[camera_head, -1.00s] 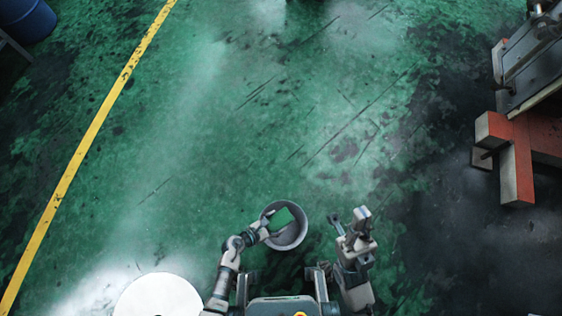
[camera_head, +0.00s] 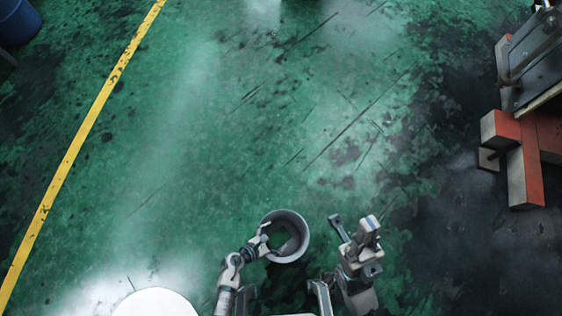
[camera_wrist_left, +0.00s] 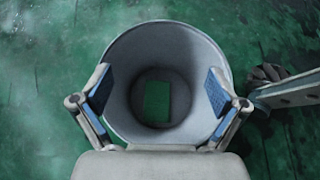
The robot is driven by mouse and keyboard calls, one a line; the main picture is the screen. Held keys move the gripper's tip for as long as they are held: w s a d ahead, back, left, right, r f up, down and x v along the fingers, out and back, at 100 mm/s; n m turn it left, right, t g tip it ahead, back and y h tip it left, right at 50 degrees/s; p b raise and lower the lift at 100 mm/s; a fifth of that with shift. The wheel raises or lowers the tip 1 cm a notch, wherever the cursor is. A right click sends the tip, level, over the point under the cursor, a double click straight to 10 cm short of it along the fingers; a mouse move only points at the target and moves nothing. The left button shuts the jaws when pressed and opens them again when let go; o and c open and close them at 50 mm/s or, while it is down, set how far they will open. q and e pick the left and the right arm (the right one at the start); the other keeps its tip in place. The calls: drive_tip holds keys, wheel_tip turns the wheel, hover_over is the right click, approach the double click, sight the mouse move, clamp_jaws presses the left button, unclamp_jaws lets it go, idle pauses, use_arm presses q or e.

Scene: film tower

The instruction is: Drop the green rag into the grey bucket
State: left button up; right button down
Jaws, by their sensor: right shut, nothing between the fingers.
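The grey bucket (camera_head: 302,225) stands on the floor just in front of me, and its open mouth fills the middle of the left wrist view (camera_wrist_left: 127,52). The green rag (camera_wrist_left: 157,101) shows as a green rectangle deep inside the bucket, apart from my fingers. In the head view, green (camera_head: 291,244) shows inside the bucket too. My left gripper (camera_wrist_left: 158,84) is open and empty over the near part of the bucket's mouth; it reaches in from the left (camera_head: 265,236). My right gripper (camera_head: 368,224) is shut and empty, right of the bucket.
The green floor (camera_head: 230,130) ahead is clear. A yellow line (camera_head: 85,130) runs along the left. A blue barrel (camera_head: 18,20) stands at the far left. A machine with a red and grey base (camera_head: 525,165) is at the right. A white round surface (camera_head: 155,302) is at the lower left.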

use_arm(q)
drive_tip(key=v, duration=1.2)
